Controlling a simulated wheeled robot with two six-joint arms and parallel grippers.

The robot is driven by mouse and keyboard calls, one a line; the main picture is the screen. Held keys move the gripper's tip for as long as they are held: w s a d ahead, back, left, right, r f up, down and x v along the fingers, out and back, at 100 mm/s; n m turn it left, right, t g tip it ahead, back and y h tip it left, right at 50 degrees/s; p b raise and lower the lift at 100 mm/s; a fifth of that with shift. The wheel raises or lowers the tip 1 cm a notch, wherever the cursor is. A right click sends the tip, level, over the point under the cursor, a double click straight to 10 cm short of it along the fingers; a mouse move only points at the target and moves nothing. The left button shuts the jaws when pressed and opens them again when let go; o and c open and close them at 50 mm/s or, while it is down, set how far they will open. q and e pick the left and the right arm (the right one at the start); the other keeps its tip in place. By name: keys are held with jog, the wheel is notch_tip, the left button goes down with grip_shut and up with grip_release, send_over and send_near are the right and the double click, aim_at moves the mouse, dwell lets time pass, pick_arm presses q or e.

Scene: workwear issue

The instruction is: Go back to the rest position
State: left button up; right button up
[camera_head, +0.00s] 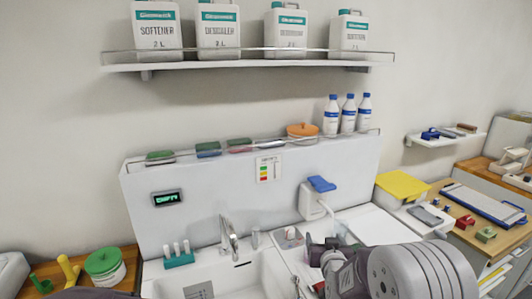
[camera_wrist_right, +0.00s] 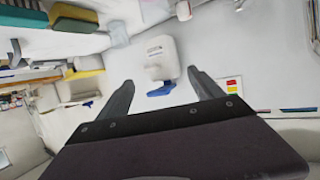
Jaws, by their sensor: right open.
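My right arm comes in from the bottom right of the head view, with its grey rounded links in front of the counter. My right gripper (camera_head: 322,250) is over the counter to the right of the sink, partly hidden by my own arm. In the right wrist view my right gripper (camera_wrist_right: 160,78) has its two dark fingers spread wide, with nothing between them. Beyond the fingers is a white wall dispenser (camera_wrist_right: 161,52) with a blue lever, apart from them. My left gripper is not in view; only a dark edge shows at the bottom left of the head view.
The sink (camera_head: 222,283) and tap (camera_head: 228,238) are left of my right gripper. The dispenser (camera_head: 311,203) hangs on the back panel behind it. A yellow-topped box (camera_head: 403,186) stands to the right. A shelf (camera_head: 250,62) with several white canisters is high above.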

jog(key=s+f+g, duration=0.3)
jog(key=s+g, duration=0.1)
jog(key=s, duration=0.6)
jog(key=s+a+f+g+y, duration=0.1)
jog(key=s+f+g, duration=0.3)
jog(key=s, duration=0.5)
jog(key=s+f+n+g, duration=0.1)
jog(key=s+f+g, duration=0.3)
jog(key=s, duration=0.6)
jog(key=shift+s+a+f+g+y, duration=0.15)
jog(key=shift+s+f+g+y, duration=0.2)
jog(key=shift+g, duration=0.25)
jog(key=shift+r, duration=0.1)
